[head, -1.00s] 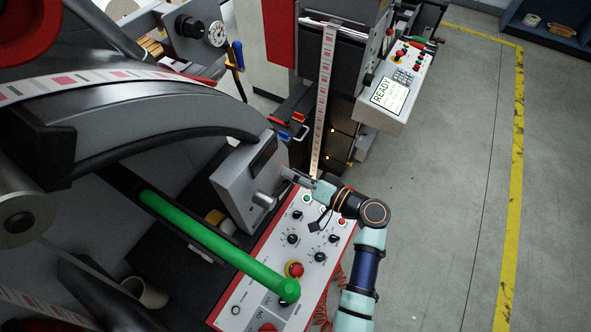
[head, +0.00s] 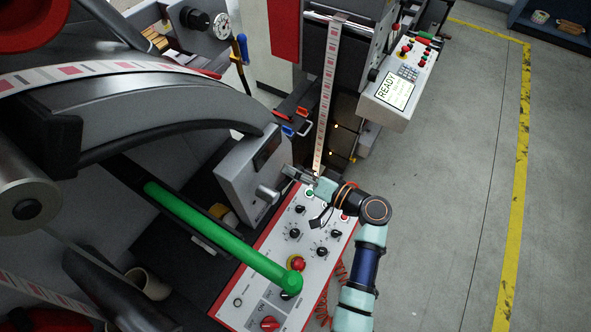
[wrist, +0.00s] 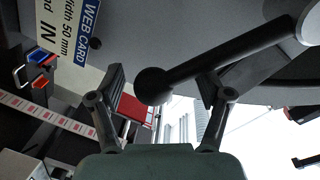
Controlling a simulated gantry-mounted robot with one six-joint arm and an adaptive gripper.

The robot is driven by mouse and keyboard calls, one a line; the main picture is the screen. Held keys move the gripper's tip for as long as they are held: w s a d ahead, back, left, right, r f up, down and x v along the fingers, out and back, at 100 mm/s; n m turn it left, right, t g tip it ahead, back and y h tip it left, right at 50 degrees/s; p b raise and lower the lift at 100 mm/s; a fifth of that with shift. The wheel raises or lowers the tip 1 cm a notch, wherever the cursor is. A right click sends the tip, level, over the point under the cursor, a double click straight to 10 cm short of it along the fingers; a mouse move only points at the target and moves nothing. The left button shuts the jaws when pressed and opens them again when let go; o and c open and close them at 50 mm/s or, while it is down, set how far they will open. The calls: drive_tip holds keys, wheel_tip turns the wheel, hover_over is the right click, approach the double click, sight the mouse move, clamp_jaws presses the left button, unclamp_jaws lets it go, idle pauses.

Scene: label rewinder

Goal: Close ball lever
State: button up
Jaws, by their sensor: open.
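The ball lever shows in the wrist view as a black rod (wrist: 228,54) with a round black ball (wrist: 154,86) at its end. The rod runs up to the right to a pale round hub (wrist: 311,24). My gripper (wrist: 164,78) is open, with one finger on each side of the ball in the picture; I cannot tell whether either finger touches it. In the head view my gripper (head: 289,172) is beside the grey box at the upper end of the control panel. I cannot make out the black ball lever there.
The grey box (head: 235,180) with a silver knob (head: 268,194) stands left of my gripper. The white control panel (head: 270,270) lies below, crossed by a green bar (head: 205,230). A label web (head: 326,95) hangs just above. Open floor (head: 450,180) is at the right.

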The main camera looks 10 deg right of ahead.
drive_tip(key=v, duration=1.2)
